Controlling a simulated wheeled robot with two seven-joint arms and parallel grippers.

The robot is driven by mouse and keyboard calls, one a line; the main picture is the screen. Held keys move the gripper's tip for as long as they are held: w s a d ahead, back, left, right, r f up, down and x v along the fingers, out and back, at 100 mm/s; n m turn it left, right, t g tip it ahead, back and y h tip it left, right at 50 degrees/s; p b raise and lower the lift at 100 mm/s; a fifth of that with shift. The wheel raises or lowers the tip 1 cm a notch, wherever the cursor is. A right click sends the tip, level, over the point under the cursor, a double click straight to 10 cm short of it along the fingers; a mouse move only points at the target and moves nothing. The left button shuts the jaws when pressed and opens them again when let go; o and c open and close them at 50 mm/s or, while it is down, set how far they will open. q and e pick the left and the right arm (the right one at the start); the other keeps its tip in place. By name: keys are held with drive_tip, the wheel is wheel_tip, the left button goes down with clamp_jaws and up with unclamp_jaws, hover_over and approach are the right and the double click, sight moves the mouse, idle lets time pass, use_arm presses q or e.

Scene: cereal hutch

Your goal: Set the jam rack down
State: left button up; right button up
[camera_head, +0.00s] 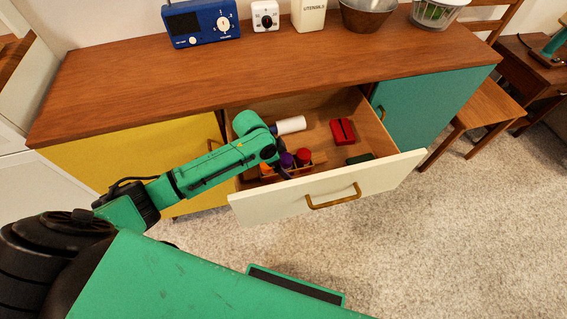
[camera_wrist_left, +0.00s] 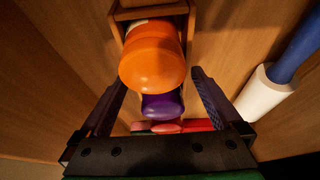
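The jam rack is a small wooden rack (camera_head: 268,172) holding jars with orange, purple and red lids. It sits in the left part of the open drawer (camera_head: 384,175). In the left wrist view, the rack's wooden end (camera_wrist_left: 151,11) is at the top, with the orange lid (camera_wrist_left: 153,57) and purple lid (camera_wrist_left: 162,106) below it. My left gripper (camera_head: 279,163) reaches down into the drawer at the rack. Its two fingers are spread on either side of the jars (camera_wrist_left: 158,82), with visible gaps beside the purple lid. The rack's underside is hidden. My right gripper is not in view.
A white cylinder (camera_head: 291,125) lies behind the rack; its blue end shows in the wrist view (camera_wrist_left: 298,48). A red item (camera_head: 342,132) and a dark green item (camera_head: 360,158) lie to the right. Bare drawer floor separates them. The countertop (camera_head: 270,70) overhangs behind.

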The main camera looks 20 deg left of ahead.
use_arm(q)
drive_tip(key=p+v, duration=0.2)
drive_tip(key=v, duration=1)
drive_tip(key=shift+a, duration=0.1)
